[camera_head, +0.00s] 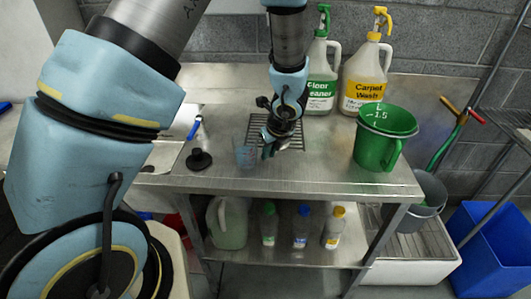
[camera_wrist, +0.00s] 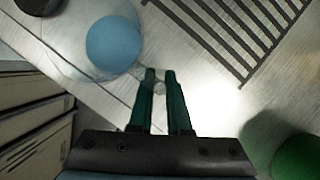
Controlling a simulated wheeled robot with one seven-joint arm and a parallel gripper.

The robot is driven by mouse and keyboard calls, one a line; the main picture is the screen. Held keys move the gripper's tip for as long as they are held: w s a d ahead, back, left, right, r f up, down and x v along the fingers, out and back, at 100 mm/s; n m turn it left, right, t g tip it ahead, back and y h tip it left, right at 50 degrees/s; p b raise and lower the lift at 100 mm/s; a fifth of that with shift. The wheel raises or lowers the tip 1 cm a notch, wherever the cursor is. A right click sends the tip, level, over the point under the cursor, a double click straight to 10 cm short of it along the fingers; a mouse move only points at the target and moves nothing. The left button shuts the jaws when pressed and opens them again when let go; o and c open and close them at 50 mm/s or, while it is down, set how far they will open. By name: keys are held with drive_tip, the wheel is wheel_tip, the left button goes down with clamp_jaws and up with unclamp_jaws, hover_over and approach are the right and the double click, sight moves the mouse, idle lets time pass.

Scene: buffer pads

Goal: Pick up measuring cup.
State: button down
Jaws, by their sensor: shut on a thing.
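The measuring cup (camera_head: 245,156) is small, clear and bluish and stands upright at the front of the steel table in the head view. In the wrist view the cup (camera_wrist: 113,45) shows from above as clear walls around a blue round area. My gripper (camera_head: 267,151) is at the cup's right side. Its two green fingers (camera_wrist: 160,76) are close together on a clear part at the cup's edge, which looks like its handle. I cannot tell whether the cup's base touches the table.
A green jug (camera_head: 378,145) stands to the right. Two spray bottles, the floor cleaner (camera_head: 321,75) and carpet wash (camera_head: 366,75), stand behind. A drain grate (camera_head: 258,130) lies behind the cup.

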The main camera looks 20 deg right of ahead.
drive_tip(key=shift+r+p, duration=0.65)
drive_tip(key=shift+r, duration=4.15)
drive_tip(key=c, duration=1.4)
unclamp_jaws()
clamp_jaws()
